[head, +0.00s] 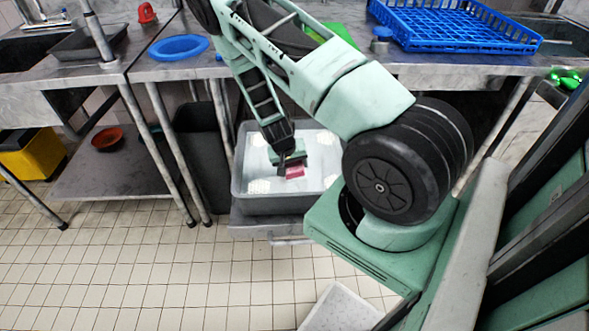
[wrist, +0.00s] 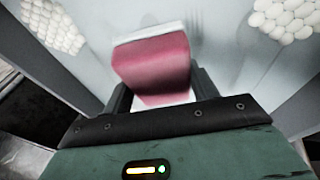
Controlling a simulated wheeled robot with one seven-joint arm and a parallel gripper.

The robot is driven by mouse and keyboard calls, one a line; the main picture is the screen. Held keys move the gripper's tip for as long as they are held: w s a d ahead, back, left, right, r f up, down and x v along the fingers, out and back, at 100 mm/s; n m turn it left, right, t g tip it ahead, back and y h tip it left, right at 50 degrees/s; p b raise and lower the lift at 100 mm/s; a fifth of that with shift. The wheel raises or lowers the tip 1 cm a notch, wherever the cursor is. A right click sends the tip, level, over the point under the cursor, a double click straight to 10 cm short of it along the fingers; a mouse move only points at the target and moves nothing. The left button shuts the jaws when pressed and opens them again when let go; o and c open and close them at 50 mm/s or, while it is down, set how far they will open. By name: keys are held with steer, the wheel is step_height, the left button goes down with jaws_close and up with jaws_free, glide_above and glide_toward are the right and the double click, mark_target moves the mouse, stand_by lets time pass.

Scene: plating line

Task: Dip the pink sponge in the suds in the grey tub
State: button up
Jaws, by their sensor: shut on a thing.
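The pink sponge (head: 294,172) is held in my gripper (head: 284,165), over the grey tub (head: 237,185). In the wrist view the sponge (wrist: 155,68) shows a pink body with a pale layer at its far edge, between the two dark fingers of my gripper (wrist: 160,95). White suds (head: 258,186) lie in patches in the tub; two patches of suds (wrist: 288,17) show at the upper corners of the wrist view. I cannot tell whether the sponge touches the surface in the tub.
The tub stands low, below the steel counter (head: 150,68). A blue plate (head: 179,48) and a blue rack (head: 455,27) are on the counter. A dark bin (head: 203,150) stands left of the tub. A red bowl (head: 107,138) sits on the lower shelf.

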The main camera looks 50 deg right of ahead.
steer(key=shift+r+p, duration=3.7)
steer(key=shift+r, duration=1.6)
